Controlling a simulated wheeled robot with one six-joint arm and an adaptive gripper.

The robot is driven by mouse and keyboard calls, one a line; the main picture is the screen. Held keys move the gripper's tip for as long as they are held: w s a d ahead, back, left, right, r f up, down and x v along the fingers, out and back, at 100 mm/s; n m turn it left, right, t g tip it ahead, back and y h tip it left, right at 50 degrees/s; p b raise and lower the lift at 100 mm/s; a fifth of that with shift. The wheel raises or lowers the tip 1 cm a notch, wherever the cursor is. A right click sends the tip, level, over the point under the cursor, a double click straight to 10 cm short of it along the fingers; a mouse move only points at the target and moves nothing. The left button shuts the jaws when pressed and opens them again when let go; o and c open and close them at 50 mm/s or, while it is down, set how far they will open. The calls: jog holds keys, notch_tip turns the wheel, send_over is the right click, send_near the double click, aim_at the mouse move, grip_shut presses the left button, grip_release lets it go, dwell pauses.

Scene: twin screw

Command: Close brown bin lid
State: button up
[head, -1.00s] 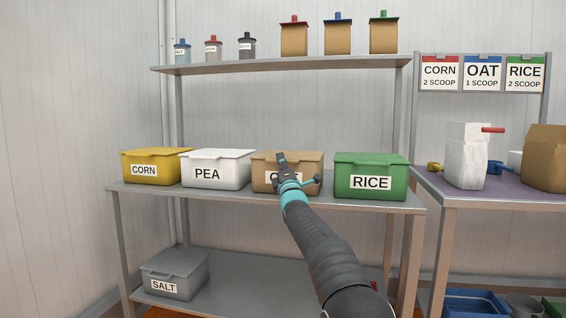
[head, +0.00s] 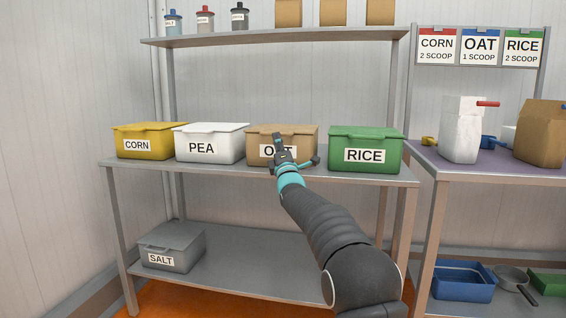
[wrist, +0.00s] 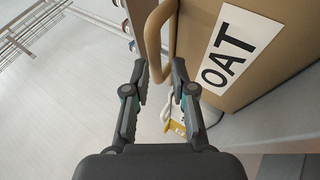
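The brown bin (head: 254,150) labelled OAT stands on the middle shelf between the white and green bins. Its brown lid (head: 297,129) lies across the top and looks down. My gripper (head: 278,138) is in front of the bin, covering part of its front and label. In the wrist view, the bin's brown front (wrist: 205,35) and OAT label (wrist: 238,43) are at the right. A curved tan handle or lip (wrist: 152,40) sticks out just beyond my gripper (wrist: 160,78), in line with the finger gap. The fingers are apart with nothing between them. Contact cannot be told.
The yellow CORN bin (head: 162,131), white PEA bin (head: 226,133) and green RICE bin (head: 386,141) share the shelf (head: 205,168). The grey SALT bin (head: 190,242) is below. A purple-topped table (head: 425,157) with bags stands at right. Space in front is clear.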

jog(key=v, duration=0.8)
jog(key=shift+s+f, duration=0.25)
